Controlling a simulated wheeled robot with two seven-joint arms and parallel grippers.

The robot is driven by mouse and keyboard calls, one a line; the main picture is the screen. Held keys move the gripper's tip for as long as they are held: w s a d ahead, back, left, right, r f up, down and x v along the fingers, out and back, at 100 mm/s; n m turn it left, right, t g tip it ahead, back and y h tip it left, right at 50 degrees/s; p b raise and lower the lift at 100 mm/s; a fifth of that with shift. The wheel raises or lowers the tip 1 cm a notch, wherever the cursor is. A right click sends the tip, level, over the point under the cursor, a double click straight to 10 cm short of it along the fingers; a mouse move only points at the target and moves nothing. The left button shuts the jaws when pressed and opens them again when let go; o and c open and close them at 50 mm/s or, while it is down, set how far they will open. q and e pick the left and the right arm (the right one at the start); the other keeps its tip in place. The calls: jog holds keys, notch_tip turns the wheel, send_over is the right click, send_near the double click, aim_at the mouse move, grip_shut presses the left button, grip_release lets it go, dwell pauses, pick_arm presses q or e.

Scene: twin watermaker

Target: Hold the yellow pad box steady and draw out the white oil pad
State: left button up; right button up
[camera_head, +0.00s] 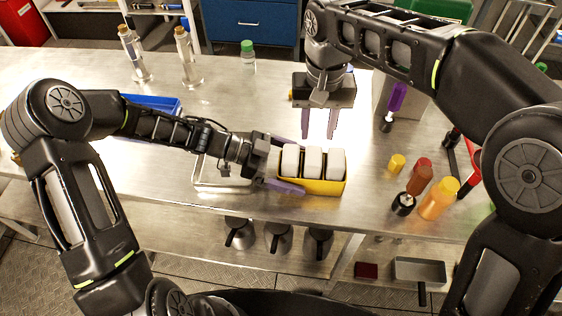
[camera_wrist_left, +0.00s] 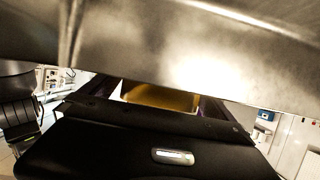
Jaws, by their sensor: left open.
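The yellow pad box (camera_head: 318,187) stands on the metal bench near its front edge. Several white pads (camera_head: 313,162) stand upright in a row in it and rise above its rim. My left gripper (camera_head: 282,164) is open at the box's left end, its purple fingers apart; the near finger lies along the box's front left corner. Whether the fingers touch the box cannot be told. In the left wrist view, a yellow surface of the box (camera_wrist_left: 160,96) shows between the fingers. My right gripper (camera_head: 319,124) points down, open and empty, above and behind the pads.
Right of the box stand a yellow cap (camera_head: 397,163), a red bottle (camera_head: 420,177), an orange bottle (camera_head: 439,199) and a black-topped jar (camera_head: 403,204). A blue tray (camera_head: 152,103), clear cylinders and a green-capped bottle (camera_head: 248,58) stand farther back. The bench's front edge is close.

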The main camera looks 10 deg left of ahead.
pick_arm(q)
jog(key=shift+x, duration=0.85)
jog(key=shift+c, duration=0.3)
